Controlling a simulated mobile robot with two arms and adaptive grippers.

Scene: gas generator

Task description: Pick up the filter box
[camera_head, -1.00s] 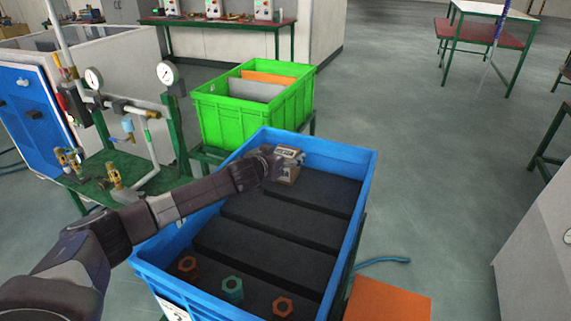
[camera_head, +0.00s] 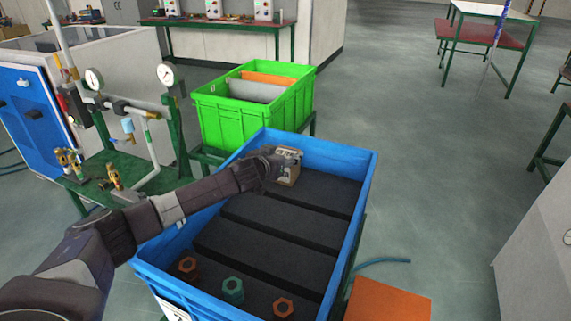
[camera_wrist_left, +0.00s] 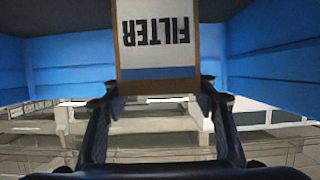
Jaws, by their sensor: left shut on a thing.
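The filter box (camera_head: 289,168) is a small tan and white carton inside the far end of the blue crate (camera_head: 318,145). In the left wrist view the box (camera_wrist_left: 157,45) shows its white face with the word FILTER upside down and a blue band. My left gripper (camera_head: 277,164) reaches into the crate from the left. Its two fingers (camera_wrist_left: 158,95) are at either side of the box's near end, shut on it. Whether the box touches the black surface below is hard to tell. My right gripper is not in view.
The crate has black stepped padding, with orange (camera_head: 187,266) and teal (camera_head: 232,289) hex nuts at its near end. A green crate (camera_head: 255,123) with panels stands behind. A pipe rig with gauges (camera_head: 94,79) is at left. Open floor lies to the right.

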